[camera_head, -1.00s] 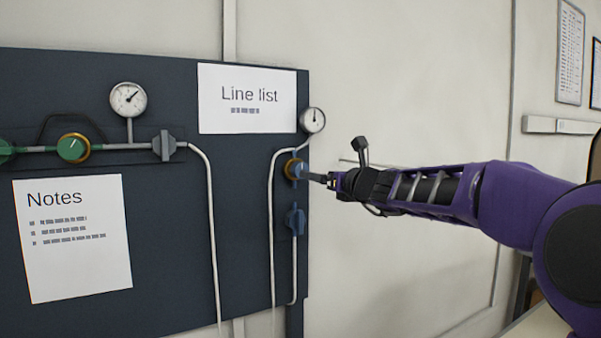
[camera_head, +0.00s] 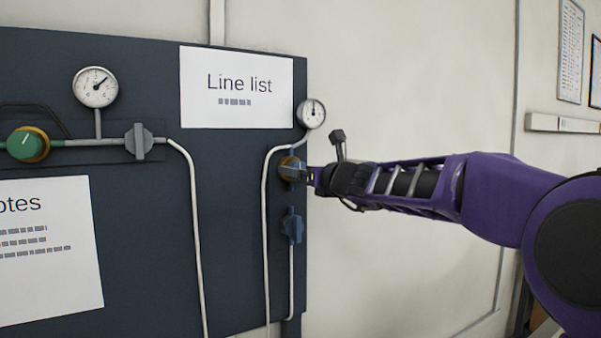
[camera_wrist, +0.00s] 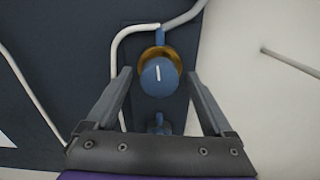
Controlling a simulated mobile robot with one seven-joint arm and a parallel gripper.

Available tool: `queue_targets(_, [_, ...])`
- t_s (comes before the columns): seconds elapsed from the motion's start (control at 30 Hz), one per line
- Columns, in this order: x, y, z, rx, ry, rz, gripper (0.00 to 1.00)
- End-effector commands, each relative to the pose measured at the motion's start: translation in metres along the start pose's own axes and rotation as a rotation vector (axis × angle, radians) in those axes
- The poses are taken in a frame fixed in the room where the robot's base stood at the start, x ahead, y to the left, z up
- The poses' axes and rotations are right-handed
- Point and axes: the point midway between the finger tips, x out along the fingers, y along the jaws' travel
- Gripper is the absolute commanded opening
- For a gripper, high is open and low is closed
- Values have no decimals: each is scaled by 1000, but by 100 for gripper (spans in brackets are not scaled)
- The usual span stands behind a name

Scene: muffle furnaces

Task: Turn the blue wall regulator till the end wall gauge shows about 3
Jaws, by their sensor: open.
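The blue wall regulator (camera_wrist: 158,77) is a round blue knob with a white mark and a brass collar, on the panel's right edge. In the head view the regulator (camera_head: 290,168) is partly hidden behind my gripper (camera_head: 302,172). In the wrist view my gripper (camera_wrist: 158,85) is open, one finger on each side of the knob, with gaps showing on both sides; I cannot tell whether the fingertips reach past its face. The end wall gauge (camera_head: 311,113) sits above the regulator; its needle points about straight up, and its numbers are too small to read.
A blue valve handle (camera_head: 292,226) sits below the regulator, with grey pipes (camera_head: 266,220) beside it. To the left are a green regulator (camera_head: 25,145), another gauge (camera_head: 95,87) and a grey valve (camera_head: 138,142).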

Motion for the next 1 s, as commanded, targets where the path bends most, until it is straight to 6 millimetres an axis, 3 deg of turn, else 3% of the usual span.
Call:
queue_targets(0.17, [0,0,0,0,0,0,85])
queue_targets(0.63, [0,0,0,0,0,0,1])
queue_targets(1.0, [0,0,0,-44,0,1,1])
